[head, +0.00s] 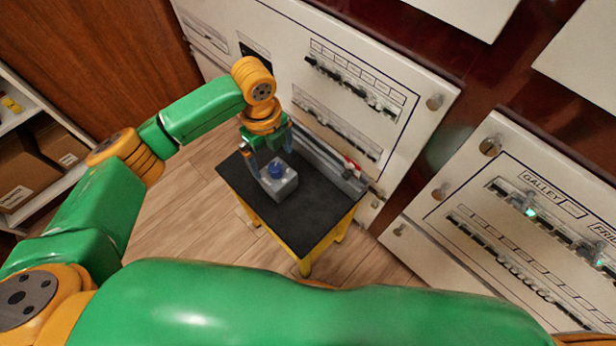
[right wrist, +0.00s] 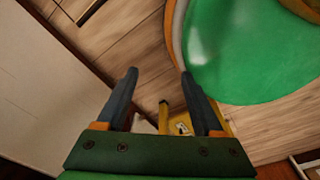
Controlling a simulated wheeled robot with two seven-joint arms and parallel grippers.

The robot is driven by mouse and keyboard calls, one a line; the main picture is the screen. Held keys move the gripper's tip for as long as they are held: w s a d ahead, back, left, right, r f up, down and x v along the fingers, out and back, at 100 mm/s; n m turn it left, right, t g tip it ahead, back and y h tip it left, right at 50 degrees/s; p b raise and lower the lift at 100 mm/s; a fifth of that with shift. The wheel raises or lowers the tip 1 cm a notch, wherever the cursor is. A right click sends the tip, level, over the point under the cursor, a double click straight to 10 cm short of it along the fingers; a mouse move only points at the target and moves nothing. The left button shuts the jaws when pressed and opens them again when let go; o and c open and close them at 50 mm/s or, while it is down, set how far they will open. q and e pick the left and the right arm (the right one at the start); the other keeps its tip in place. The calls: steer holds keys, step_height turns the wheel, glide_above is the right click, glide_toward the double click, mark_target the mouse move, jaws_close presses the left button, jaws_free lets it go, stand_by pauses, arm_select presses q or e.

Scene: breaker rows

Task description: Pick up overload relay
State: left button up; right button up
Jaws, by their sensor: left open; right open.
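The overload relay (head: 284,186) appears to be the small grey block with a blue round knob (head: 277,170) on top. It sits on the black top of a small table (head: 309,224) in the head view. My left gripper (head: 273,165) is open and points down over the relay. One finger shows beside the relay's left side; whether it touches cannot be told. The arm partly hides the far side. My right gripper (right wrist: 160,85) is open and empty in the right wrist view, away from the relay.
A long grey rail-like part (head: 326,160) with a red piece lies along the table's back edge, close to the relay. White breaker panels (head: 350,75) stand behind and to the right. A shelf with boxes (head: 22,170) is at left. The table's front is clear.

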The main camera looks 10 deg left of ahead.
mark_target(277, 174)
arm_select(q)
steer(key=shift+d+f, duration=0.1)
steer(key=shift+f, duration=0.2)
steer(key=f, duration=0.2)
steer(key=f+b, duration=0.1)
steer(key=f, duration=0.3)
steer(key=shift+s+d+b, duration=0.1)
steer(key=shift+s+b, duration=0.15)
steer(key=shift+b, duration=0.1)
steer(key=shift+f, duration=0.35)
steer(key=shift+r, duration=0.1)
jaws_close()
arm_select(e)
steer(key=shift+a+f, duration=0.25)
steer(key=shift+f, duration=0.5)
